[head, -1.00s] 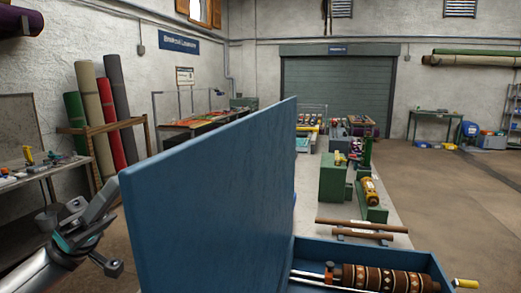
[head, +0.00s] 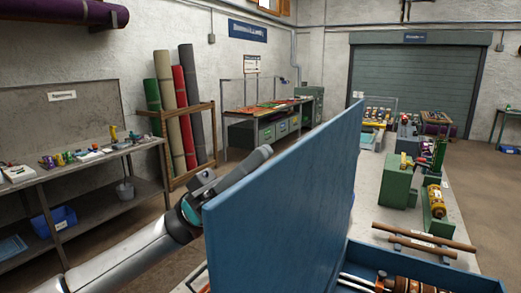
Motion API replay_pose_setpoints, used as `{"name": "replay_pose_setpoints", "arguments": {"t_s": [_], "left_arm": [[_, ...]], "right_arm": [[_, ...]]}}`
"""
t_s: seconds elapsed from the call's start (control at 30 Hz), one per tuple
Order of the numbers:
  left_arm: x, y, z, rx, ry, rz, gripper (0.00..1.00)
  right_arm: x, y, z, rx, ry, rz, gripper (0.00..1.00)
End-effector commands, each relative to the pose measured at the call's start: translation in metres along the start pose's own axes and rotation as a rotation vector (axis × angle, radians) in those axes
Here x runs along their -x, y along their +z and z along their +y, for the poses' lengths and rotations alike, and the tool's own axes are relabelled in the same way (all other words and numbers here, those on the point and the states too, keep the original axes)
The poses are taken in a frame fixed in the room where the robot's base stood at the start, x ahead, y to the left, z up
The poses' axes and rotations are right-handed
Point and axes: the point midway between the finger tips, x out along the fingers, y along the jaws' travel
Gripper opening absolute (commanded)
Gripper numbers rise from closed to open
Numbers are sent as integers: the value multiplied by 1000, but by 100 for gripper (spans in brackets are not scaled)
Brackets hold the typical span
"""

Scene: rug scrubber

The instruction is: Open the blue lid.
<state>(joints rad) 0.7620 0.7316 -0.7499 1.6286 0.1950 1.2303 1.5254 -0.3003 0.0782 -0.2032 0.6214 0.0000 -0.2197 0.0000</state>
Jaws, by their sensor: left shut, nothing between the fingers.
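The blue lid (head: 282,212) stands raised, close to upright and leaning slightly, on the left side of a blue box (head: 425,268). Inside the box I see part of a brown patterned roller (head: 405,285) and metal rods. My left gripper (head: 236,172) is at the lid's upper left, on its outer side. Its fingers look shut and hold nothing. I cannot tell whether it touches the lid. My right gripper is not in view.
Brown rods (head: 425,240) lie on the bench beyond the box, near green machine blocks (head: 398,187). On the left are a workbench with tools (head: 90,155) and a rack of upright rug rolls (head: 187,112). Floor shows between them.

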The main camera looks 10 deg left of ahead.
Motion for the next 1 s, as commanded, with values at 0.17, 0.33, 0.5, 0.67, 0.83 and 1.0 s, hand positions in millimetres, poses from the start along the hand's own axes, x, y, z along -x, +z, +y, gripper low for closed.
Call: {"name": "replay_pose_setpoints", "arguments": {"t_s": [0.17, 0.33, 0.5, 0.67, 0.83, 1.0], "left_arm": [[-8, 8, 0, 0, -1, 1, 0], [-8, 9, 0, 0, -1, 0, 0], [-8, 9, 0, 0, -1, 0, 0], [-24, 20, 0, 4, 1, -35, 0], [-58, 55, 0, 6, 4, -97, 0], [-87, 95, 0, 6, 3, -98, 0]], "right_arm": [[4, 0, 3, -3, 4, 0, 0], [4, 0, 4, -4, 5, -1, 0], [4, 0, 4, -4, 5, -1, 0], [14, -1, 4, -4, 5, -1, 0], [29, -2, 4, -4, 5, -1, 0], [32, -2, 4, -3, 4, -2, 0]]}}
